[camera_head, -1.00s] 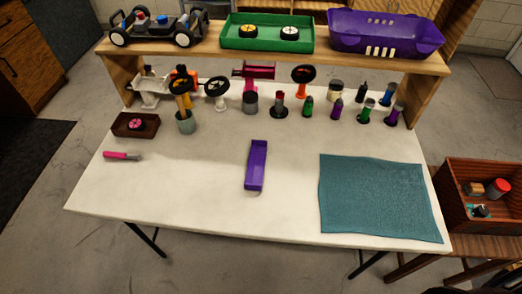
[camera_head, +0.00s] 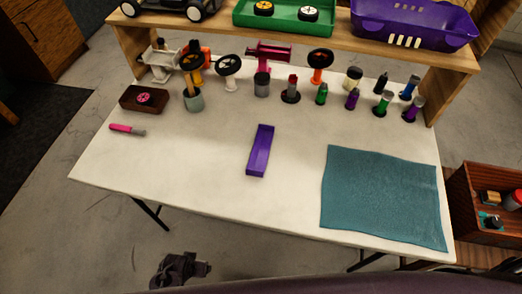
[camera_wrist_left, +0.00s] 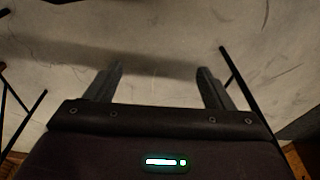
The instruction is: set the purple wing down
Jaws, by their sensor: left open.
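The purple wing (camera_head: 260,150) lies on the white table near its middle, left of the teal mat (camera_head: 385,198). It is a long narrow piece with raised edges, and nothing touches it. My left gripper (camera_head: 180,270) shows dark at the bottom of the head view, in front of the table's front edge and well away from the wing. In the left wrist view its two fingers (camera_wrist_left: 158,82) are spread apart with nothing between them, over the grey floor. My right gripper is not in view.
Behind the wing stand several stands and small bottles, including a wheel on a white stand (camera_head: 229,70). A pink-handled tool (camera_head: 125,129) and a brown box (camera_head: 143,99) are at the left. A wooden shelf (camera_head: 440,60) spans the back. The table around the wing is clear.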

